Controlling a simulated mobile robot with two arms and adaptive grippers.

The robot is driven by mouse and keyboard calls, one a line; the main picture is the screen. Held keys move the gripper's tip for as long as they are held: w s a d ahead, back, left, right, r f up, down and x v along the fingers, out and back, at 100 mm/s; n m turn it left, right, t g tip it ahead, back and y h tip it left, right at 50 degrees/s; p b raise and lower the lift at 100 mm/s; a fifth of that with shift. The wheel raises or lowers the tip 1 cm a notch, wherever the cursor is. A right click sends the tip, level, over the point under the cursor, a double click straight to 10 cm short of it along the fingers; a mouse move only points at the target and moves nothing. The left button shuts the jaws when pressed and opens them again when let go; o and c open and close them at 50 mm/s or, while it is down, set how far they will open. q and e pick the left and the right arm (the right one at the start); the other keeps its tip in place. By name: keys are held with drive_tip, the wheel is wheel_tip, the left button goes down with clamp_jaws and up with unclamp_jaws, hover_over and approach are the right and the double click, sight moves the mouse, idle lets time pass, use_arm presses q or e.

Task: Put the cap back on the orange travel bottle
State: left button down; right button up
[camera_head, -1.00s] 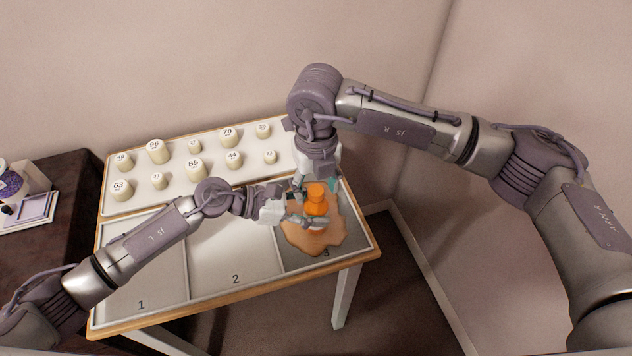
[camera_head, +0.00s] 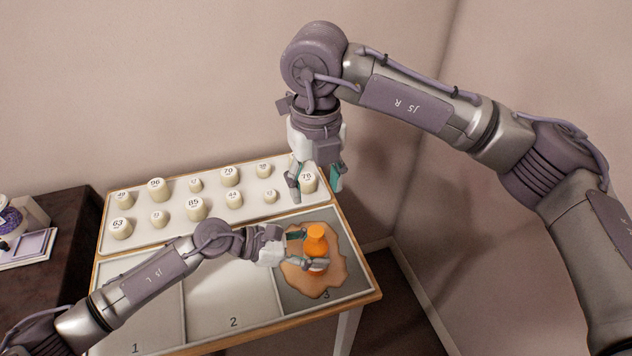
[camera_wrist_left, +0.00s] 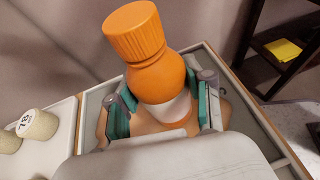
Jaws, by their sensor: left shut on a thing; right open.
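The orange travel bottle (camera_head: 316,246) stands upright on a tan patch in the section marked 3. My left gripper (camera_head: 308,250) is shut around its body from the left. In the left wrist view the bottle (camera_wrist_left: 158,80) has a pale band low on its body, between the teal finger pads. An orange ribbed cap (camera_wrist_left: 135,30) sits on top of the bottle's neck; I cannot tell how tightly. My right gripper (camera_head: 315,188) is open, above and behind the bottle and clear of the cap. A cream numbered cylinder (camera_head: 308,181) shows between or behind its fingers.
Several cream numbered cylinders stand on a white tray (camera_head: 150,237) at the table's back. The tan patch (camera_head: 338,279) lies under the bottle. Section 2 (camera_head: 225,300) is bare. A dark cabinet (camera_head: 70,225) with small items stands at the left. Walls close the back and right.

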use_arm(q)
drive_tip(key=shift+c, duration=1.9)
unclamp_jaws()
drive_tip(key=shift+a, duration=0.1)
drive_tip(key=v, duration=1.2)
